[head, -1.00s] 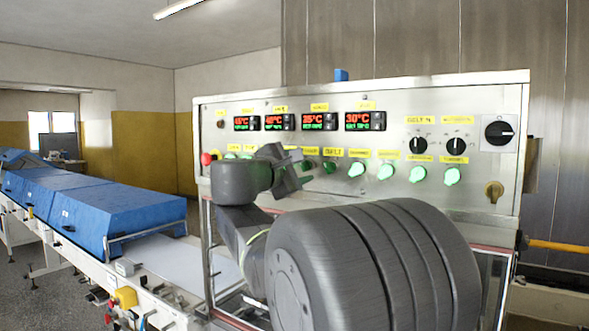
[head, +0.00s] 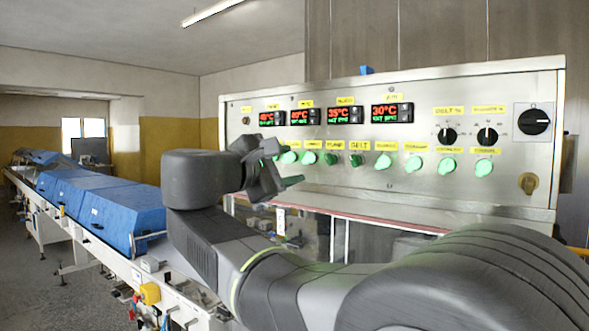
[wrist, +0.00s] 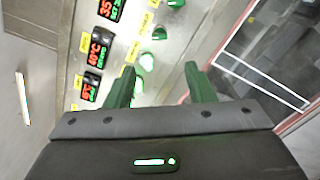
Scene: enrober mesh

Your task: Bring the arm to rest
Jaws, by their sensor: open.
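My gripper (head: 290,168) is in front of the left part of the control panel (head: 430,88) in the head view, with nothing between its fingers. In the wrist view its two green fingers (wrist: 162,82) stand apart, pointing at the panel's lower edge. My arm is bent, with its large grey links filling the lower right of the head view. The arm hides part of the panel's lower left and the machine below it.
The panel carries red displays (head: 391,112), several green lit buttons (head: 445,166) and black knobs (head: 534,121). A glazed opening (head: 345,235) lies below it. A conveyor with blue covers (head: 115,210) runs off to the left. The grey floor (head: 50,280) is clear at far left.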

